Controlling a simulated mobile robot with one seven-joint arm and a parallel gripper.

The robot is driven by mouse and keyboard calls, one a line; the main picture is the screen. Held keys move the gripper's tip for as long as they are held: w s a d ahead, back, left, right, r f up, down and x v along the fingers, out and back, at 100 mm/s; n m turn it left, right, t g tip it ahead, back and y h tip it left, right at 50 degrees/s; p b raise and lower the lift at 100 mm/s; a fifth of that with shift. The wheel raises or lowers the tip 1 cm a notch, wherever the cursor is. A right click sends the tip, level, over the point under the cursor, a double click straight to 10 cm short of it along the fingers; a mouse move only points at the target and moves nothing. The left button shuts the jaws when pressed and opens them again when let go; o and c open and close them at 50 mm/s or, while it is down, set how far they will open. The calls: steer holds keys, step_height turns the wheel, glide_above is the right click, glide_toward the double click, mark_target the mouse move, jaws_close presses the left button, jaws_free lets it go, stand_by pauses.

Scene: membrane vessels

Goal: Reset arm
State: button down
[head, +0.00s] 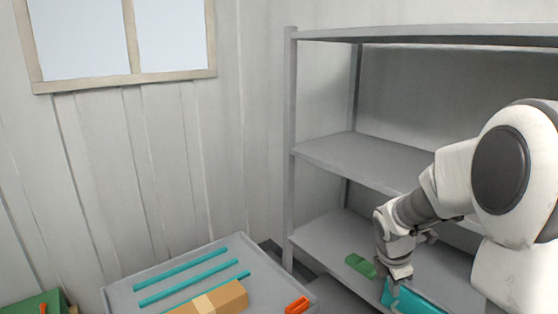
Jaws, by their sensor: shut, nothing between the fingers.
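My arm reaches in from the right side of the head view, with its wrist bent downward. My gripper (398,277) points down at the lower shelf (335,238) of the grey rack. It is shut and empty. Its tips are just above or against the back left end of a teal object (412,302); I cannot tell whether they touch. A green object (360,265) lies on the shelf just left of my gripper.
The grey rack's post (291,150) and middle shelf (350,155) stand close to my arm. A grey table (122,294) at lower left holds teal strips (182,268), a brown box (215,300) and an orange piece (298,305). A green container (35,304) sits at the far left.

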steer(key=s+a+r+m+t+y, duration=0.1)
steer(key=s+a+r+m, duration=0.5)
steer(key=s+m, duration=0.3)
steer(key=s+a+r+m+t+y, duration=0.2)
steer(key=s+a+r+m, duration=0.5)
steer(key=s+m, duration=0.3)
steer(key=s+r, duration=0.1)
steer(key=s, duration=0.1)
steer(key=shift+s+r, duration=0.3)
steer(key=shift+r, duration=0.05)
